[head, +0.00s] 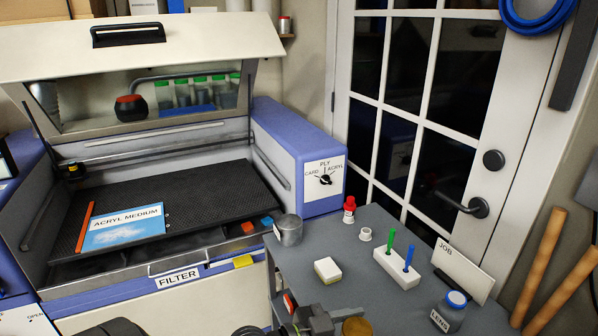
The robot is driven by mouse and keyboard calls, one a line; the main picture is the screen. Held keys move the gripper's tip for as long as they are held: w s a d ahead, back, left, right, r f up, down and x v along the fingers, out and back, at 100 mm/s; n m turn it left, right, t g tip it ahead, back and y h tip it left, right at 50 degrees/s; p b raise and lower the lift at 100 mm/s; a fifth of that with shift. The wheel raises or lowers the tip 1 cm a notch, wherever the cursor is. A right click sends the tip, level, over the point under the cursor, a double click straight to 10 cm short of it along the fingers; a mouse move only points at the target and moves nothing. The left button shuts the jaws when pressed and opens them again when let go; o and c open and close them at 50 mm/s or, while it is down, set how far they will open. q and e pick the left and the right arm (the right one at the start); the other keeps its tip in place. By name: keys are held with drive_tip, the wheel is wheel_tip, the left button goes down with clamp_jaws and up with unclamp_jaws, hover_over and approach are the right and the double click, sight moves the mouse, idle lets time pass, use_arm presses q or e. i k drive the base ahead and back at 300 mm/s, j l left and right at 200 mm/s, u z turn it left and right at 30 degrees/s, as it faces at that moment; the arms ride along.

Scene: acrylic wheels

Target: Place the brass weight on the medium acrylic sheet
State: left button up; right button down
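The medium acrylic sheet (127,236), labelled ACRYL MEDIUM with a blue and white face, lies on the dark honeycomb bed inside the open machine, at the front left. A round brass-coloured piece, which looks like the brass weight (357,327), shows at the bottom edge on the grey side table, partly cut off. Grey and black gripper parts, likely my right gripper (318,321), are just left of it. The fingertips are not clear, so I cannot tell whether they touch the weight. My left gripper is not in view.
An orange strip (85,227) lies along the sheet's left edge. The machine's lid (140,45) is raised. The side table holds a metal tin (289,232), a yellow-white block (327,270), a pen holder (396,268) and a lens jar (449,312). The bed's right part is bare.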

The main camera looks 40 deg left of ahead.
sight(151, 215)
drive_tip(key=i+j, duration=0.1)
drive_tip(key=j, duration=1.9)
drive_tip(key=i+z, duration=0.05)
drive_tip(key=i, duration=0.05)
